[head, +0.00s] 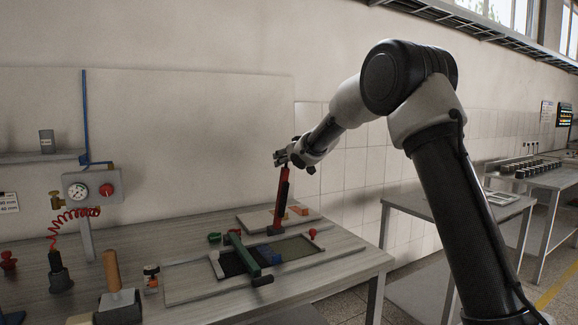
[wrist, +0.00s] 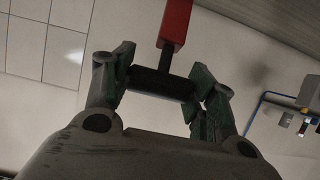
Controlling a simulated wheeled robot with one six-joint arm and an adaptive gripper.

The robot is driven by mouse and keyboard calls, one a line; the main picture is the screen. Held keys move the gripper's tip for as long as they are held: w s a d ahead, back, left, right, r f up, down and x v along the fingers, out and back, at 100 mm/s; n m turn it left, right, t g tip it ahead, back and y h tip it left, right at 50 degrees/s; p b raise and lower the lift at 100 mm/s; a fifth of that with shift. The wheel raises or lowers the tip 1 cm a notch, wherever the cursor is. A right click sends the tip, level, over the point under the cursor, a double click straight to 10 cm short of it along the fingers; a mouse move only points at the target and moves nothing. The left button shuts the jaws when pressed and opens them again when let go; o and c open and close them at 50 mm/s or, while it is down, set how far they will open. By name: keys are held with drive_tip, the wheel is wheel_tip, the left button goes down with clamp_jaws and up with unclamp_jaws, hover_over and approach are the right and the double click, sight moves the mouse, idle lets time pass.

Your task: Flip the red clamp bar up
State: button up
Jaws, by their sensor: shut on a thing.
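The red clamp bar (head: 280,205) stands nearly upright at the back of the clamp frame on the bench. In the wrist view the red bar (wrist: 177,24) ends in a black cross handle (wrist: 160,83). The fingers of my gripper (wrist: 161,86) are shut on this handle, one at each end of it. The bar's foot is small in the head view, so its hinge is unclear.
A green bar (head: 242,252) lies across the dark opening of the frame, with a blue block (head: 268,254) beside it. A wood-handled tool (head: 112,270) stands front left. The bench's right front is clear.

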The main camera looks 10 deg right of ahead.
drive_tip(key=shift+w+a+r, duration=0.15)
drive_tip(key=shift+w+r, duration=0.2)
drive_tip(key=shift+w, duration=0.1)
drive_tip(key=o, duration=1.5)
drive_tip(key=shift+c, duration=0.2)
drive_tip(key=shift+f, duration=0.1)
drive_tip(key=v, duration=1.2)
